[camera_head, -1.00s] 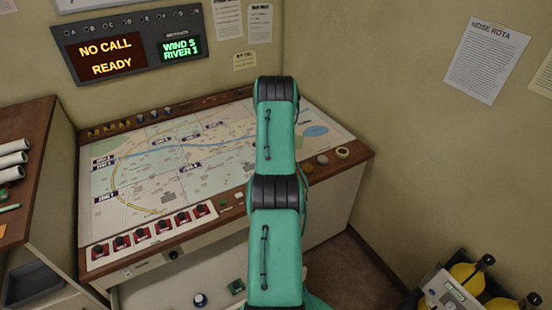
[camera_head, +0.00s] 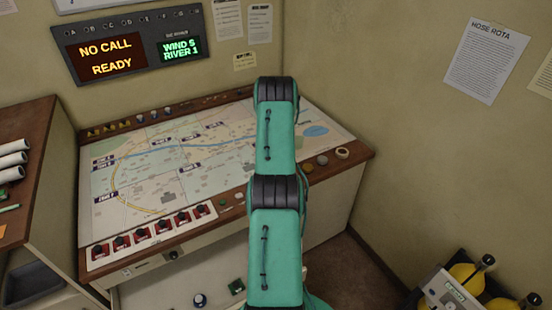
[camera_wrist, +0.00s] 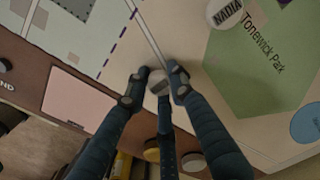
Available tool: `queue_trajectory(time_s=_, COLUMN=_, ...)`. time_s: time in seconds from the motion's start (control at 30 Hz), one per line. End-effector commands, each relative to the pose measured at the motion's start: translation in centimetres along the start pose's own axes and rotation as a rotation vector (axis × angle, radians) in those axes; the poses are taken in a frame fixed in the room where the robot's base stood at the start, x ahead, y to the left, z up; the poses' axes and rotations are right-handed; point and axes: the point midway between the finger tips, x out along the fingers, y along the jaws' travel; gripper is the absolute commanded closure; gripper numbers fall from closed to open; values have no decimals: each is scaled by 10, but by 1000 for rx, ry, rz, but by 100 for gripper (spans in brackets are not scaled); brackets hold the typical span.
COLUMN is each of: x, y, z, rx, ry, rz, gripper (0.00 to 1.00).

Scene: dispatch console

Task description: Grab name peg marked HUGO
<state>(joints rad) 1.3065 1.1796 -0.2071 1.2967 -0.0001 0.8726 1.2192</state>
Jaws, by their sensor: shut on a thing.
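My gripper (camera_wrist: 158,82) shows in the wrist view, its dark blue fingers shut on a small pale round-topped peg (camera_wrist: 158,79). The peg is at the map board's surface, near its front edge; I cannot tell whether it is lifted. Its marking is too shaded and covered to read, so I cannot confirm HUGO. Another white round peg marked NADIA (camera_wrist: 226,11) stands on the map farther off, beside the green Tonewick Park patch (camera_wrist: 262,65). In the head view my arm hides the gripper and the held peg.
The console map (camera_head: 128,192) spreads on both sides of my arm. Red switches (camera_head: 142,235) line its front left. Yellow cylinders (camera_head: 462,277) stand at the lower right. A wall display (camera_head: 110,58) hangs behind.

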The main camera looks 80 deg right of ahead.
Motion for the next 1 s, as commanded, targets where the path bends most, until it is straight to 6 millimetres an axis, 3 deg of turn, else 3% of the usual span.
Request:
queue_trajectory(time_s=0.37, x=-7, y=0, z=0, rx=0, ry=0, rz=0, gripper=90)
queue_trajectory(time_s=0.67, x=-36, y=-1, z=0, rx=0, ry=1, rz=-2, gripper=90)
queue_trajectory(time_s=1.0, x=-40, y=40, z=13, rx=0, ry=0, rz=0, gripper=90)
